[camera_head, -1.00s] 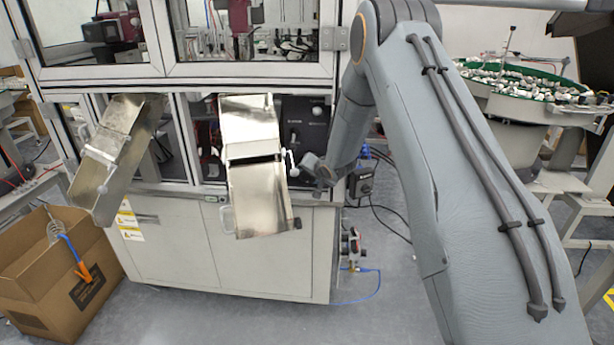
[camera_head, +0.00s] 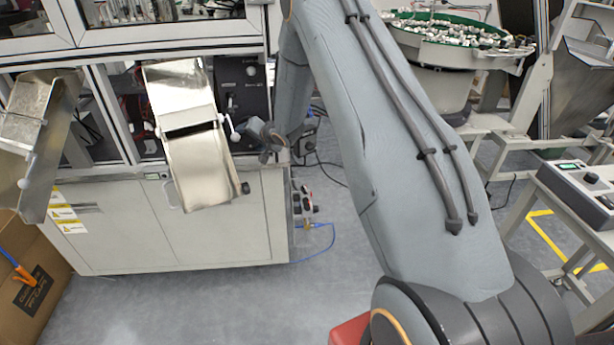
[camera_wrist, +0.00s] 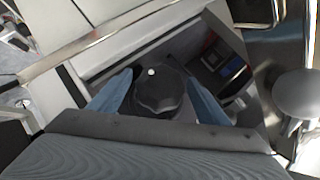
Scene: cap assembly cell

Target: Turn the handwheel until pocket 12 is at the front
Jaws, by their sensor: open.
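A black lobed knob with a white dot, which looks like the handwheel (camera_wrist: 160,97), shows in the wrist view. My gripper (camera_wrist: 158,100) has its two blue fingers spread on either side of this knob. I cannot tell whether the fingers touch it. In the head view my gripper (camera_head: 268,152) is a dark shape at the right front of the machine, beside the black panel. The handwheel cannot be made out there. No pocket numbers are readable in either view.
Two metal chutes (camera_head: 200,165) (camera_head: 35,130) stick out of the machine's front, the nearer one just left of my gripper. A bowl feeder (camera_head: 450,45) stands at the back right, a control box (camera_head: 580,190) at the right. A cardboard box (camera_head: 30,300) is at lower left. The middle floor is clear.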

